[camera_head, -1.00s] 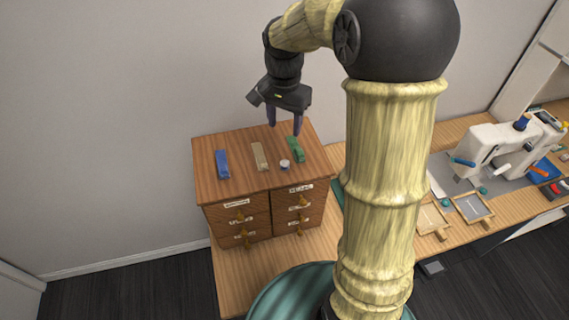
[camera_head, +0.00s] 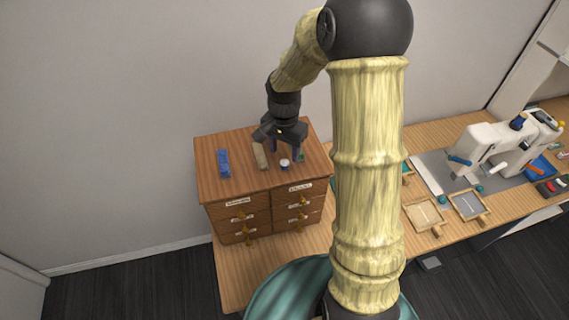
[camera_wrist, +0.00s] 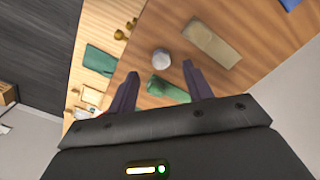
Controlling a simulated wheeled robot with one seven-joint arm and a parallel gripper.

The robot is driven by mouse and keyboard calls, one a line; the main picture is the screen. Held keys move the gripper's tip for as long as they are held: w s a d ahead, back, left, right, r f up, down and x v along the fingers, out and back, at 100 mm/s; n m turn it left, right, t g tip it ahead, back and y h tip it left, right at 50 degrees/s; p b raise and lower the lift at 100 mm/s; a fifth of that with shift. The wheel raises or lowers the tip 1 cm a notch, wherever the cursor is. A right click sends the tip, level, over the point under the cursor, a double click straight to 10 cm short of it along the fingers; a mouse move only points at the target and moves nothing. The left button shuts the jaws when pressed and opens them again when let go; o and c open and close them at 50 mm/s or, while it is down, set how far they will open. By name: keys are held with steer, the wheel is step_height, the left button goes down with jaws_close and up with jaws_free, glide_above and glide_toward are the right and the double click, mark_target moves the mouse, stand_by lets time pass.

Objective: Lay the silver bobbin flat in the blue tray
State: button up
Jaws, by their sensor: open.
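The silver bobbin (camera_head: 285,163) is a small, pale round piece on top of the wooden drawer cabinet (camera_head: 244,187), near its front edge. It also shows in the wrist view (camera_wrist: 161,57), just beyond and between my fingertips. My gripper (camera_head: 285,152) is open and empty, pointing down over the cabinet top close to the bobbin. Its two dark fingers (camera_wrist: 160,72) stand apart in the wrist view. What looks like the blue tray (camera_head: 541,168) lies on the bench at the far right, beside the sewing machine and partly hidden by it.
A blue block (camera_head: 223,163), a tan block (camera_head: 260,156) and a green block (camera_wrist: 168,89) lie on the cabinet around the bobbin. The white sewing machine (camera_head: 500,148) stands on the bench at right. Two wooden-framed trays (camera_head: 425,214) lie before it. My arm hides the middle bench.

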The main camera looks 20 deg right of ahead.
mark_target(285, 162)
steer(key=shift+w+d+f+p, duration=0.1)
steer(key=shift+f+p, duration=0.5)
steer(key=shift+f, duration=0.65)
steer(key=shift+w+d+f+p, duration=0.1)
steer(key=shift+f+p, duration=0.45)
steer(key=shift+f, duration=0.65)
jaws_close()
steer(key=shift+r, duration=0.1)
step_height(285, 162, up, 10)
steer(key=b, duration=0.3)
